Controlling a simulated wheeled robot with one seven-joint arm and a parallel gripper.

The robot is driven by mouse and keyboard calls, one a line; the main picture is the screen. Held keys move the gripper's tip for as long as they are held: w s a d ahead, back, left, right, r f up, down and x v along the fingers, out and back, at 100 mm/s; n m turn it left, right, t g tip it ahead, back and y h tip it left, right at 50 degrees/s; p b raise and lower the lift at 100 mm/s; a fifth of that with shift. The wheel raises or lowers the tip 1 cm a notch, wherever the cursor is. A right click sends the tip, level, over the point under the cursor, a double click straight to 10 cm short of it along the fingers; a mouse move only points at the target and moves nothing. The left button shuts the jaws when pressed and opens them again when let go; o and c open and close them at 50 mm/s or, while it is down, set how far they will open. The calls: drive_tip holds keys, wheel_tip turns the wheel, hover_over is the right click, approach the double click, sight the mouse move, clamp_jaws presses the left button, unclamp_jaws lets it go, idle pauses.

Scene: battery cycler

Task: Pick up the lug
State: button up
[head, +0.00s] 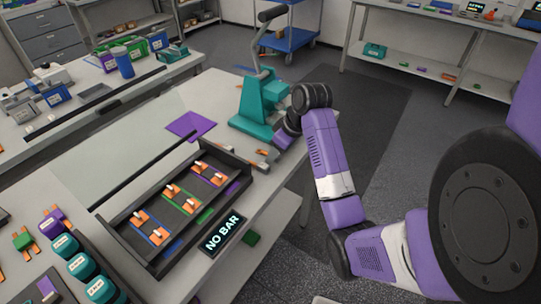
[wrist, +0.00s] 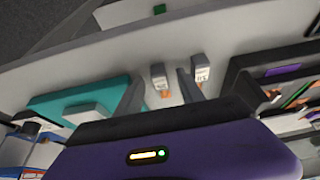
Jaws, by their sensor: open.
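Two small lugs, each with a grey-white labelled body and an orange end, lie on the bench. In the wrist view, one lug (wrist: 158,80) appears between my fingers and the other lug (wrist: 197,72) is just right of the right finger. The label print is too small to read surely. In the head view, small grey and orange pieces (head: 262,166) lie between the teal press and the black tray. My gripper (wrist: 160,75) is open, its fingers pointing towards the bench. Nothing is held. Its fingertips are not clear in the head view.
A teal press (head: 250,105) with a lever stands close beside my arm. A black tray (head: 150,262) with orange-and-white parts and a "NO BAR" display (head: 222,234) are near the front edge. A purple sheet (head: 189,124) lies behind. The bench edge is close to the lugs.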

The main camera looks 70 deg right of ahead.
clamp_jaws()
idle(0.4)
drive_tip(key=shift+r, duration=0.6)
wheel_tip(320, 180, up, 19)
drive_tip(key=p, duration=1)
drive_tip(key=shift+f, duration=0.15)
